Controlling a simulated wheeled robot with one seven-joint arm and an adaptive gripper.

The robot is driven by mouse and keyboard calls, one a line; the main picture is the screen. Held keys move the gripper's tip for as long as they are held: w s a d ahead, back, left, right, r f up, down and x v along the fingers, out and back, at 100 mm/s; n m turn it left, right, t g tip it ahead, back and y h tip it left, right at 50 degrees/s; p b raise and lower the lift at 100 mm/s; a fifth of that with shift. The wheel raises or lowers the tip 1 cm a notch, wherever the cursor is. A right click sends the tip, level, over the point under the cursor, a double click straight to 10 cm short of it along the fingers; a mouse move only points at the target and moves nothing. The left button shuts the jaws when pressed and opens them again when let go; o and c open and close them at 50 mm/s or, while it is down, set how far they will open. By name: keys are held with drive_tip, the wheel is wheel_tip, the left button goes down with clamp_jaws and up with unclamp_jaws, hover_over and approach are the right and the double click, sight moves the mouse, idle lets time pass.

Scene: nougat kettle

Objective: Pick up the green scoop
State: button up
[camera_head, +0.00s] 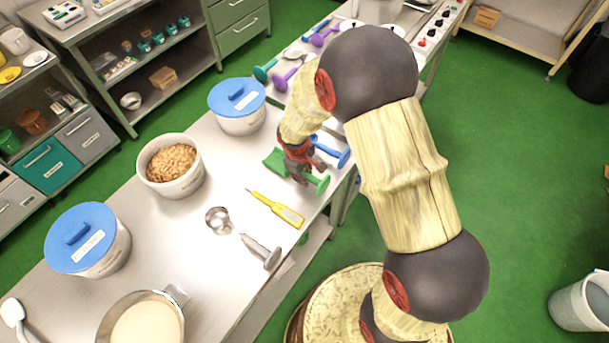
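A green scoop lies on the metal table near its right edge. Its green bowl (273,161) shows left of my gripper, and its green handle end (320,184) shows to the right. My gripper (298,174) is low over the middle of the scoop and hides that part. My arm comes down from the right. I cannot tell from this view whether the fingers touch the scoop or how far they are open.
A blue scoop (338,155) lies close to the gripper's right. A yellow thermometer-like tool (283,212) and a metal scoop (260,247) lie nearer. A tub of nuts (172,182) and blue-lidded tubs (238,124) stand left. Teal (265,72) and purple (282,82) scoops lie beyond.

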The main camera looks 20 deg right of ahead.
clamp_jaws()
drive_tip(key=shift+r, duration=0.1)
idle(0.3)
drive_tip(key=shift+r, duration=0.2)
wheel_tip(320, 180, up, 3)
drive_tip(key=shift+s+a+r+p, duration=0.1)
drive_tip(key=shift+a+r+p, duration=0.05)
drive_tip(key=shift+p, duration=0.35)
drive_tip(key=s+a+r+p, duration=0.2)
drive_tip(key=s+r, duration=0.4)
drive_tip(key=r, duration=0.1)
drive_tip(key=s+a+r+p, duration=0.3)
drive_tip(key=s+r, duration=0.3)
drive_tip(key=r, duration=0.1)
drive_tip(key=shift+s+a+p, duration=0.25)
drive_tip(key=shift+a+p, duration=0.05)
drive_tip(key=shift+a, duration=0.05)
